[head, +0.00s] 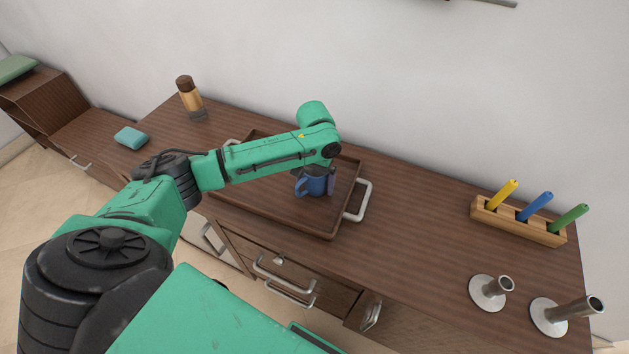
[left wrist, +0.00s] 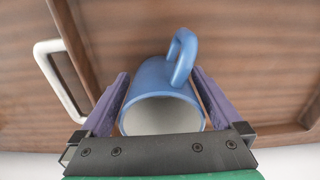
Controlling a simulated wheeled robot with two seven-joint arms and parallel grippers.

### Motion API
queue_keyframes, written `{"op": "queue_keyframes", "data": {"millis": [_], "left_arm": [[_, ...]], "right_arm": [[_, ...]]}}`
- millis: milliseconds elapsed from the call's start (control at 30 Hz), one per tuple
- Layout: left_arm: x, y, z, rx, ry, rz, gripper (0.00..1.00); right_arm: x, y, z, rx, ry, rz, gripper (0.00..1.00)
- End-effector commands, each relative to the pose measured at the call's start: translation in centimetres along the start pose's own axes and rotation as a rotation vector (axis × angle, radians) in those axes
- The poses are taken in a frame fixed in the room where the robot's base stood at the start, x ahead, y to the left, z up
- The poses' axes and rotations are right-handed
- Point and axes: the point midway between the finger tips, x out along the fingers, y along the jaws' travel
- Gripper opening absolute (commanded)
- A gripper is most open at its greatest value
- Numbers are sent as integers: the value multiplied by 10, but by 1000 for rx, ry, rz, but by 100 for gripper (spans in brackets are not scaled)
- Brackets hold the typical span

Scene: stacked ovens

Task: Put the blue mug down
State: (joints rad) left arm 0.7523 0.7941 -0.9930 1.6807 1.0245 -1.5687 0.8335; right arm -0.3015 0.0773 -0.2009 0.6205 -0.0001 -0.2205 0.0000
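The blue mug (head: 314,181) is at the right part of the brown tray (head: 328,228) on the cabinet top. My left gripper (head: 316,174) comes down over it, with a finger on each side. In the left wrist view, the mug (left wrist: 163,98) sits between the two purple fingers (left wrist: 160,92), which lie close against its sides. Its mouth faces my wrist and its handle (left wrist: 184,56) points away from the palm. My right gripper is not in view.
The tray has a metal handle (head: 358,201) at its right. A wooden rack (head: 519,222) with yellow, blue and green sticks and two metal holders (head: 488,292) stand at the right. A brown-capped bottle (head: 190,99) and a teal block (head: 131,138) are at the left.

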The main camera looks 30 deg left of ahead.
Motion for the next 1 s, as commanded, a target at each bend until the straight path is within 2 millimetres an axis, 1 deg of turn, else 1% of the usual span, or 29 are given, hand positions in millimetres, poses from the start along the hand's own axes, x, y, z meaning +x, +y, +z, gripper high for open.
{"op": "queue_keyframes", "data": {"millis": [67, 167, 267, 400, 500, 600, 700, 1000], "left_arm": [[-2, 0, 0, 0, 2, 0, 100], [-15, 0, -1, 0, 4, 2, 100], [-38, 0, -1, 0, 6, 2, 100], [-78, 0, -2, 0, 6, 2, 100], [-102, 0, -1, 0, 4, 2, 100], [-116, 0, -1, -1, 2, 1, 100], [-122, 0, 0, 0, 0, 1, 100], [-122, 0, 0, -1, 0, 1, 100]], "right_arm": [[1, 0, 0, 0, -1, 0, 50], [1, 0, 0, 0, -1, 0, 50], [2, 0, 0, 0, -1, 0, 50], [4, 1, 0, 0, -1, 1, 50], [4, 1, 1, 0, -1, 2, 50], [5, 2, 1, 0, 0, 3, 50], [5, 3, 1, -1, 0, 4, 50], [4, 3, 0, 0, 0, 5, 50]]}}
